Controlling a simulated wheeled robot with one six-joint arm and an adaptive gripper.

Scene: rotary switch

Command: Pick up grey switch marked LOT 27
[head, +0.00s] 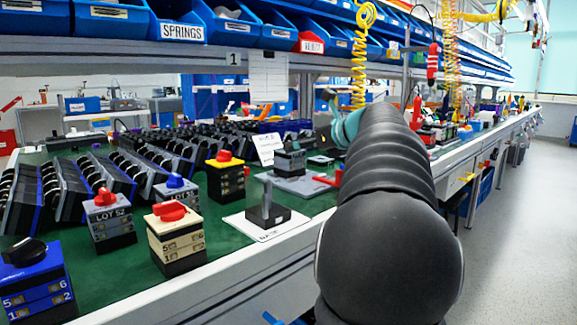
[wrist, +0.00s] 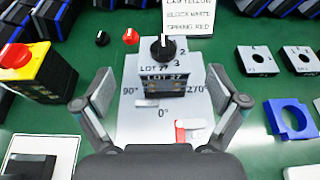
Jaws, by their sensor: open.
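The grey switch marked LOT 27 (wrist: 160,67) stands upright on a pale plate (wrist: 130,125) with 0°, 90° and 270° marks in the wrist view. It has a black knob (wrist: 163,48) on top. In the head view a grey switch with a dark knob (head: 290,160) stands on a grey plate (head: 300,184), left of my arm. My gripper (wrist: 160,90) is open, one finger to each side of the switch and nearer the camera. A gap shows on both sides and nothing is held. In the head view my arm hides most of the gripper.
A red-and-white piece (wrist: 185,132) lies on the plate. A yellow switch with a red knob (wrist: 30,65) is left; a blue bracket (wrist: 291,118) is right. A printed card (wrist: 188,17) is behind. Grey LOT 52 (head: 108,218) and LOT 31 (head: 177,194) switches stand further left.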

